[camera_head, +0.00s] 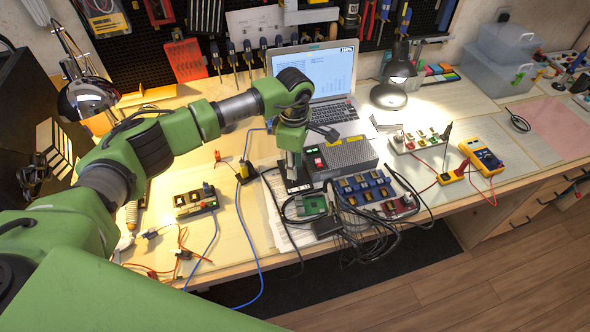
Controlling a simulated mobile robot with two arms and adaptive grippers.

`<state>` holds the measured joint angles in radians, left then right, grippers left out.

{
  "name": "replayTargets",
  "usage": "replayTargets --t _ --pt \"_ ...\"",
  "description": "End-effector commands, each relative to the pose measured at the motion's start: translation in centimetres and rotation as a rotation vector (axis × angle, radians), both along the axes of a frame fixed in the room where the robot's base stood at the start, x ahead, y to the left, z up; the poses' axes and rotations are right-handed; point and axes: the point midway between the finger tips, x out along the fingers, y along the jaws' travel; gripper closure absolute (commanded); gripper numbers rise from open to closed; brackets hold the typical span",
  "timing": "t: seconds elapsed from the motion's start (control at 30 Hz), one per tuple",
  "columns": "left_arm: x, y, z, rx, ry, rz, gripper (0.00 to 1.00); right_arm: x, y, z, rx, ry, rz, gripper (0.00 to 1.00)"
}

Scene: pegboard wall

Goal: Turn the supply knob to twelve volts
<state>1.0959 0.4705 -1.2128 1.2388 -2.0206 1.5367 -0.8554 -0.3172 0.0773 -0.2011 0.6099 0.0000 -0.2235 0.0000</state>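The power supply (347,154) is a grey box with a vented top, standing on the bench in front of the laptop. Small red and green lit displays show at its left front. My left arm reaches in from the left and bends down at the wrist. My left gripper (293,183) points down right beside the left front of the supply. Whether it touches the supply I cannot tell. Its fingers are small and dark here, so their opening is unclear. The supply knob cannot be made out; the gripper or wrist may cover it. My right gripper is out of view.
An open laptop (318,72) stands behind the supply. Blue terminal modules (364,188) and a tangle of black cables (372,236) lie in front. A yellow multimeter (481,157) lies to the right, a terminal board (195,201) to the left. A desk lamp (389,95) stands at the back.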

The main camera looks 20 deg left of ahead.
Motion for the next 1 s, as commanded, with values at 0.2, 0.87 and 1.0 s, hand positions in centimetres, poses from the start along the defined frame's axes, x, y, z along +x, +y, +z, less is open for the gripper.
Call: replayTargets --t 0.2,0.87,1.0 --pt "0.0 -0.1 -3.0 -0.001 0.001 0.001 0.75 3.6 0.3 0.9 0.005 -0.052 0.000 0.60" --pt "0.1 0.0 -3.9 -0.001 0.000 0.000 1.00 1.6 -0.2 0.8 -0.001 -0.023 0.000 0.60" --pt "0.1 0.0 -3.9 -0.001 -0.001 0.009 1.00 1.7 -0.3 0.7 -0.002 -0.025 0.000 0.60"
